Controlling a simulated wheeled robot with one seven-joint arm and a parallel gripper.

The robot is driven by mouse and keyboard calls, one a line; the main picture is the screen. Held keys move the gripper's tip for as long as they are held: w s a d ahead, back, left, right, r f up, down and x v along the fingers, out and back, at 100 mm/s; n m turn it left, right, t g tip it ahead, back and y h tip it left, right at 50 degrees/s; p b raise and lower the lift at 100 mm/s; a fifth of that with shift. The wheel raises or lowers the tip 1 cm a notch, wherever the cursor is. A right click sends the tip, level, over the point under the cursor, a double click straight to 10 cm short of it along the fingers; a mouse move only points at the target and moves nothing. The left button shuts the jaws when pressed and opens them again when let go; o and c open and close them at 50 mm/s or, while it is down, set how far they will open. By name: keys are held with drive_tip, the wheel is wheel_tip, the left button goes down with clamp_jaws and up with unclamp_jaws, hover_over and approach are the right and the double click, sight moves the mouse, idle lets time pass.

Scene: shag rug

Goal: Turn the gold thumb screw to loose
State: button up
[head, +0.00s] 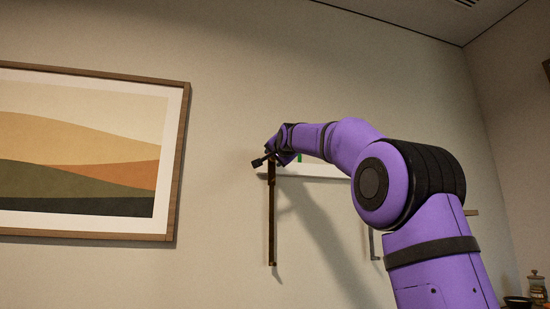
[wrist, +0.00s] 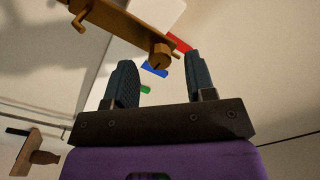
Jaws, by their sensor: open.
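A gold-brown knob (wrist: 160,54), which looks like the thumb screw, sits at the end of a brown bracket arm (wrist: 125,24) in the wrist view. My gripper (wrist: 159,60) is open, and the knob shows in the gap between its two dark fingertips. I cannot tell whether the fingers touch it. In the head view my gripper (head: 268,160) is at the top of a dark vertical bracket (head: 272,220) under a white shelf (head: 320,170). The knob is hidden or too small to make out there.
Red (wrist: 178,42), blue (wrist: 153,70) and green (wrist: 145,89) patches lie close around the knob. A second bracket with a brown knob (wrist: 45,157) is at lower left in the wrist view. A framed picture (head: 180,150) hangs left on the wall. A jar (head: 537,288) stands at lower right.

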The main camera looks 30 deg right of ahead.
drive_tip(key=shift+w+d, duration=0.1)
drive_tip(key=shift+w, duration=0.25)
drive_tip(key=c, duration=0.9)
drive_tip(key=shift+n, duration=0.4)
drive_tip(key=n, duration=1.7)
drive_tip(key=shift+d, duration=0.1)
